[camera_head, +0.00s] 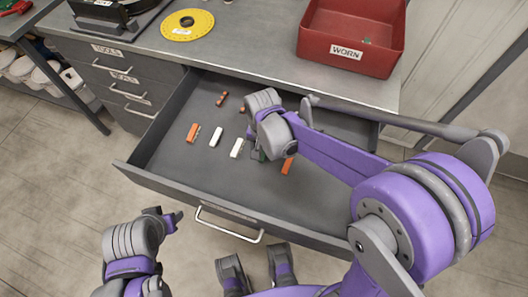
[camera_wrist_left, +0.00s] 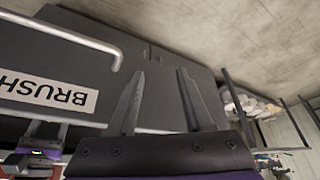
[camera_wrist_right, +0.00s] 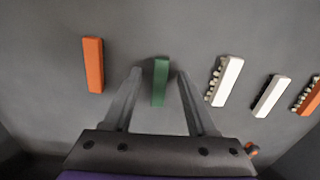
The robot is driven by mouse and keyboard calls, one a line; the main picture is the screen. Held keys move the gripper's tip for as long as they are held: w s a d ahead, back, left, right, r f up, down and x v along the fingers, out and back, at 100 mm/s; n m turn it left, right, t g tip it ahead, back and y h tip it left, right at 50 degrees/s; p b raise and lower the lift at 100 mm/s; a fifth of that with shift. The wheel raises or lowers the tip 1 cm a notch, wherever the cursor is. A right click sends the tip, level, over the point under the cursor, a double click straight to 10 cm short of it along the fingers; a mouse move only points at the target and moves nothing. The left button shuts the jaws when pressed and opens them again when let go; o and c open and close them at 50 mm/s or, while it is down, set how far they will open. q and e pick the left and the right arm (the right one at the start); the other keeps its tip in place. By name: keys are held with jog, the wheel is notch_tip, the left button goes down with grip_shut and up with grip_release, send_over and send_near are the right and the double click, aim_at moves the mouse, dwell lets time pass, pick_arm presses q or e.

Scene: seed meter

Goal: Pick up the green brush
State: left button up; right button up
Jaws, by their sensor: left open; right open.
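The green brush (camera_wrist_right: 160,80) lies on the drawer floor in the right wrist view. In the head view it is mostly hidden under my right arm. My right gripper (camera_wrist_right: 158,77) is open above the drawer, its two fingers showing on either side of the brush. I cannot tell how far above it the tips are. My left gripper (camera_wrist_left: 160,75) is open and empty, outside the drawer. In the left wrist view it is near the drawer front, which bears a label (camera_wrist_left: 45,92) reading BRUSH.
The open drawer (camera_head: 165,180) also holds orange brushes (camera_wrist_right: 93,65) and white brushes (camera_wrist_right: 227,80). Small brown pieces (camera_head: 222,99) lie toward its back. On the bench above stand a red WORN bin (camera_head: 345,52) and a yellow disc (camera_head: 187,25).

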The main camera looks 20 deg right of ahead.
grip_shut()
jog(key=shift+r, duration=0.15)
